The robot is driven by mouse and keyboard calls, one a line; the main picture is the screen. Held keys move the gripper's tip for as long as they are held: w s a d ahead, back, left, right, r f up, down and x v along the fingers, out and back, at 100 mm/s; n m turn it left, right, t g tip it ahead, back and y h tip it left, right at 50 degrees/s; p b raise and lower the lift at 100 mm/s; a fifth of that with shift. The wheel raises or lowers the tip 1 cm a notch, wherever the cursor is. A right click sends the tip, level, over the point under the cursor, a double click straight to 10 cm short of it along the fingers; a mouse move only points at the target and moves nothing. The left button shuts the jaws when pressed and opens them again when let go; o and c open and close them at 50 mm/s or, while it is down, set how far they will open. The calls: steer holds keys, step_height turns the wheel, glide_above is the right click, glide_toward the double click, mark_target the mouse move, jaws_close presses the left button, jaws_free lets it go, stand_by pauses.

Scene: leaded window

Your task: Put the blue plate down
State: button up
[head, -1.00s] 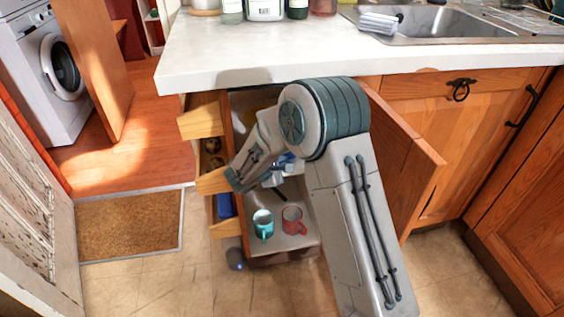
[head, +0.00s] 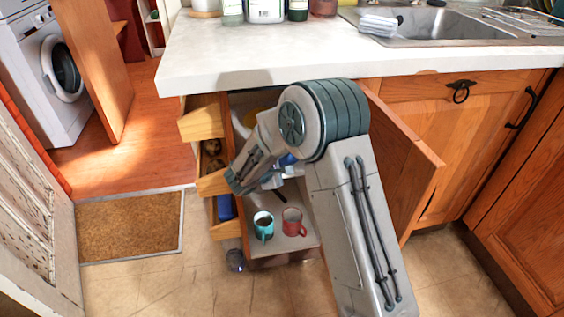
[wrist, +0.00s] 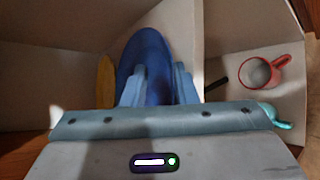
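The blue plate (wrist: 146,55) stands steeply tilted, close to edge-on, in the middle of the wrist view. My gripper (wrist: 158,82) has one finger on each side of it and appears shut on its near part. The fingers hide the lower sides of the plate. In the head view, a small patch of the blue plate (head: 287,160) shows beside my arm, inside the open cabinet (head: 262,262). My arm hides most of the plate there. I cannot tell whether its lower edge touches a surface.
A red mug (head: 292,222) and a teal mug (head: 263,225) stand on the cabinet floor. A yellow item (wrist: 105,80) is left of the plate. Open drawers (head: 212,183) are on the left and an open door (head: 410,165) on the right. The counter (head: 260,55) overhangs.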

steer(key=p+v, duration=0.2)
steer(key=v, duration=1)
steer(key=shift+r, duration=0.25)
